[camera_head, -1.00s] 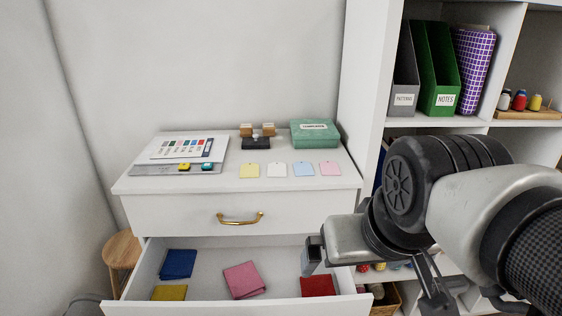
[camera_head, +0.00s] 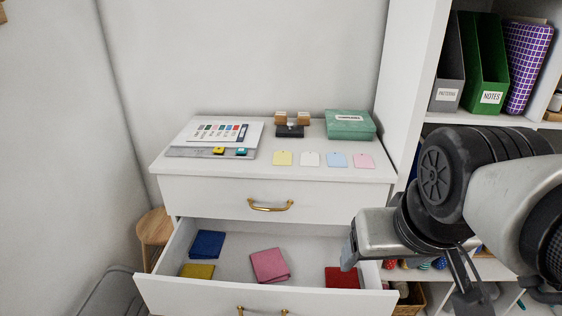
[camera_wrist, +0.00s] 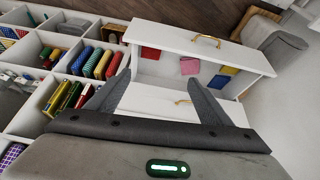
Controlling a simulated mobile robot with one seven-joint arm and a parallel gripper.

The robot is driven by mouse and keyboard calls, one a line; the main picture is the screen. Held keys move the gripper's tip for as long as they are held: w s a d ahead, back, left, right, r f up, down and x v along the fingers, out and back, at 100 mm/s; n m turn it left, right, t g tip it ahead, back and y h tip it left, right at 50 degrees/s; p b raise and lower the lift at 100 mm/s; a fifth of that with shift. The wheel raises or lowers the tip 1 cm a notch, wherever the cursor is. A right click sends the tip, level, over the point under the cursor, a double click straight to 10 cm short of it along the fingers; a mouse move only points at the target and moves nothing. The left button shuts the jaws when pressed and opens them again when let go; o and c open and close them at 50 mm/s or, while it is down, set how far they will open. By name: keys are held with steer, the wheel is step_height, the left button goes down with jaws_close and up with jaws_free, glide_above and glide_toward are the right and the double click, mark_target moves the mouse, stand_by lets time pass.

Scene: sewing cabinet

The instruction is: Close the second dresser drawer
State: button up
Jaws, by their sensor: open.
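The white dresser has its second drawer (camera_head: 228,286) pulled out, with a brass handle (camera_head: 262,311) at the bottom edge of the head view. Folded blue, yellow, pink and red cloths lie inside it. The top drawer (camera_head: 300,209) above is shut, with its own brass handle (camera_head: 270,205). In the wrist view the open drawer's front (camera_wrist: 180,38) shows beyond my fingers. My gripper (camera_wrist: 155,98) is open and empty, its two dark fingers spread apart.
The dresser top (camera_head: 215,168) bears a swatch card, stamps, a green box (camera_head: 350,125) and several coloured tags. A white shelf unit (camera_head: 410,75) with binders stands close on the right. A wooden stool (camera_head: 154,228) stands at the dresser's left.

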steer(key=a+f+n+g+h, duration=0.1)
steer(key=f+n, duration=0.1)
steer(key=f, duration=0.1)
steer(key=w+a+f+n+g+h, duration=0.1)
steer(key=a+f+n+g+h, duration=0.1)
steer(key=f+n, duration=0.1)
steer(key=w+a+f+n+g+h, duration=0.1)
steer(key=f+n+h, duration=0.1)
steer(key=f, duration=0.3)
steer(key=shift+w+a+n+b, duration=0.3)
steer(key=shift+n+b, duration=0.1)
steer(key=shift+n, duration=0.3)
jaws_close()
steer(key=n+t+y+b, duration=0.2)
steer(key=n+t+y, duration=0.2)
steer(key=n+t, duration=1.8)
glide_toward(225, 290)
steer(key=w+r+n+g+b, duration=0.1)
steer(key=w+r+n+g, duration=0.1)
steer(key=w+r+n+g+b, duration=0.1)
steer(key=w+r+n+g, duration=0.1)
steer(key=w+g, duration=0.1)
steer(key=shift+w+d+r+n, duration=0.1)
steer(key=shift+w+r+n, duration=0.15)
steer(key=shift+n, duration=0.15)
